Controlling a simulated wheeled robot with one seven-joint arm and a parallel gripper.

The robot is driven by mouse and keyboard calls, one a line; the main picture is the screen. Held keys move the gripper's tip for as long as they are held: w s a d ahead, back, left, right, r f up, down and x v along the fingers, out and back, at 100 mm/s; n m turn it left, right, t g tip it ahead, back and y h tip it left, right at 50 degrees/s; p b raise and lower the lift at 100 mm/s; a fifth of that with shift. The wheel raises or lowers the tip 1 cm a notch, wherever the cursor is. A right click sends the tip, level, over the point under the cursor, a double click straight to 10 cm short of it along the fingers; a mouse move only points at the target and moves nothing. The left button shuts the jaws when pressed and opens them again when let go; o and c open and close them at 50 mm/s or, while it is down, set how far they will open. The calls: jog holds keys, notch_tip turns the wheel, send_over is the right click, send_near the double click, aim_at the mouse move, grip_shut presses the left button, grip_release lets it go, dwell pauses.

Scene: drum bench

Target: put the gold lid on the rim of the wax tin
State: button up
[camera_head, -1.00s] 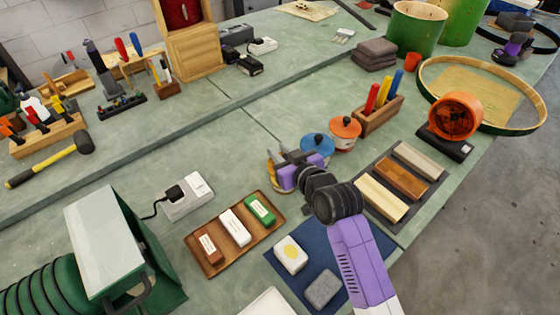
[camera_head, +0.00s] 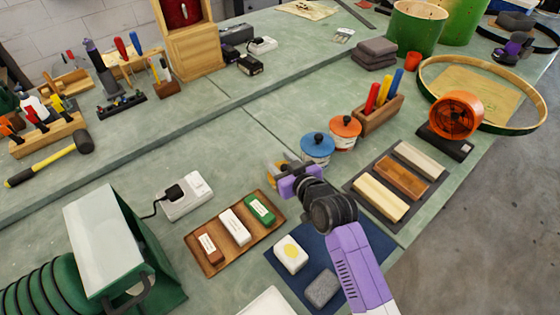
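My gripper (camera_head: 277,178), with its purple body, is over the middle of the bench, just left of a tin with a blue lid (camera_head: 317,145). A small gold-coloured piece (camera_head: 272,169) shows at the gripper's far left end. It may be the gold lid, but most of it is hidden by the gripper. I cannot tell whether the fingers hold it or are only beside it. A tin with an orange lid (camera_head: 345,128) stands behind the blue-lidded one. I cannot make out an open wax tin; it may be hidden behind the gripper.
A wooden tray (camera_head: 205,269) with three labelled blocks lies left of my arm. A blue mat (camera_head: 285,243) with a yellow-spotted block and a grey block is below it. A dark mat (camera_head: 393,221) with three bars lies right. Open bench lies left of the gripper.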

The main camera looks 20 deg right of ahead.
jog(key=shift+r, duration=0.1)
jog(key=shift+s+r, duration=0.1)
jog(key=shift+s, duration=0.05)
jog(key=v, duration=1.1)
jog(key=shift+s+b, duration=0.35)
jog(key=shift+r, duration=0.1)
